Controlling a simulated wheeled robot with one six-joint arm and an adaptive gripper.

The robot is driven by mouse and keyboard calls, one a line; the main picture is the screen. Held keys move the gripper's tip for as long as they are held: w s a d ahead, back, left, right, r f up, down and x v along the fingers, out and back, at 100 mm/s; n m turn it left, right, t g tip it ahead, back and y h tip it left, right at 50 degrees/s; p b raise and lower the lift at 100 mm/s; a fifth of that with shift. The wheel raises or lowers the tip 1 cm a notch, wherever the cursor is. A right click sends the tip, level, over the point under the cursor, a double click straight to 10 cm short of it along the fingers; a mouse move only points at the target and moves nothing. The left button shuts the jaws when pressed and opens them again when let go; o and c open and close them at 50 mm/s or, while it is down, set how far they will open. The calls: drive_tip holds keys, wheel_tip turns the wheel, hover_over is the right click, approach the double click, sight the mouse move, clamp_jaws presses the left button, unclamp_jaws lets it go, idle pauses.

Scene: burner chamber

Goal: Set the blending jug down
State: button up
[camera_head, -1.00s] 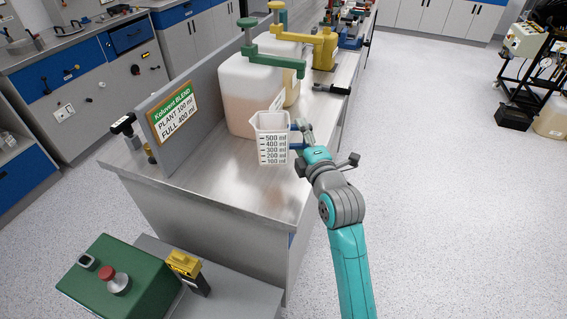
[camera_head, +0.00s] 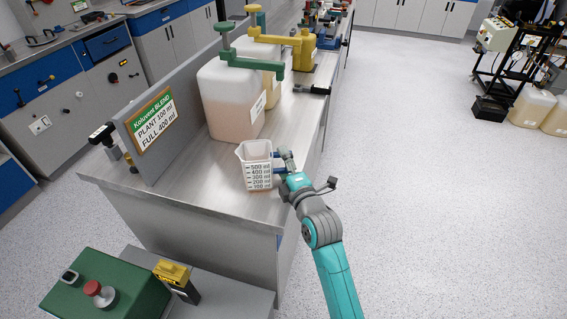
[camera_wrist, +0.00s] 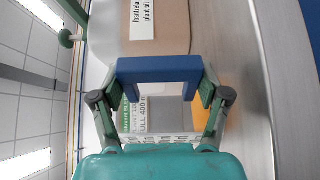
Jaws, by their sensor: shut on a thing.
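In the wrist view, the blue handle (camera_wrist: 160,69) lies between the two fingers of my gripper (camera_wrist: 160,92). Part of the jug's wall shows below it, and the wrist housing hides the rest.
A large canister (camera_head: 228,97) with a green pump stands behind the jug, next to a yellow pump (camera_head: 302,50). The blend sign (camera_head: 152,122) stands on a grey panel at left. A green box with a red button (camera_head: 107,292) is at front left. Bench space left of the jug is clear.

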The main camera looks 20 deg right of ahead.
drive_tip(key=shift+f, duration=0.1)
drive_tip(key=o, duration=1.5)
drive_tip(key=shift+s, duration=0.4)
drive_tip(key=s, duration=1.1)
drive_tip(key=shift+s+d, duration=0.1)
drive_tip(key=shift+d, duration=0.1)
